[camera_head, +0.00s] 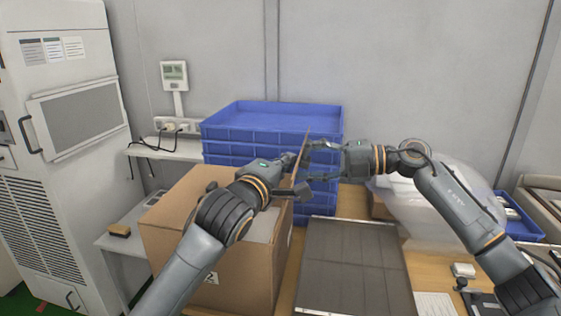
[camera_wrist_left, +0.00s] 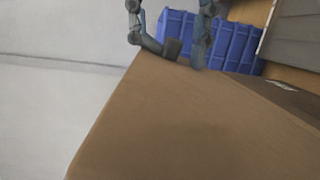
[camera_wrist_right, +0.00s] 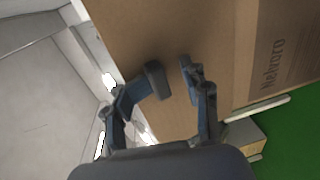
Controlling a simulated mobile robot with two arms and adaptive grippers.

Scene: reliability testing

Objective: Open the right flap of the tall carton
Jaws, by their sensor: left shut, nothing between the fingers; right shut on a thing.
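The tall carton (camera_head: 255,278) stands at the left, front of the blue crates. Its right flap (camera_head: 304,140) stands raised, seen almost edge-on in the head view. My right gripper (camera_head: 307,160) reaches in from the right and is shut on this flap; its fingertips (camera_wrist_right: 172,78) show against brown cardboard in the right wrist view. My left gripper (camera_head: 292,180) is shut and empty, close beside the flap on its left side. It also shows in the left wrist view (camera_wrist_left: 187,52), at the far edge of a brown cardboard panel. My left arm hides part of the carton's top.
Stacked blue crates (camera_head: 270,118) stand behind the carton. A dark grey panel (camera_head: 355,265) lies on the wooden table right of it. A clear plastic bag (camera_head: 435,200) lies behind my right arm. A white cabinet (camera_head: 60,130) stands at the left.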

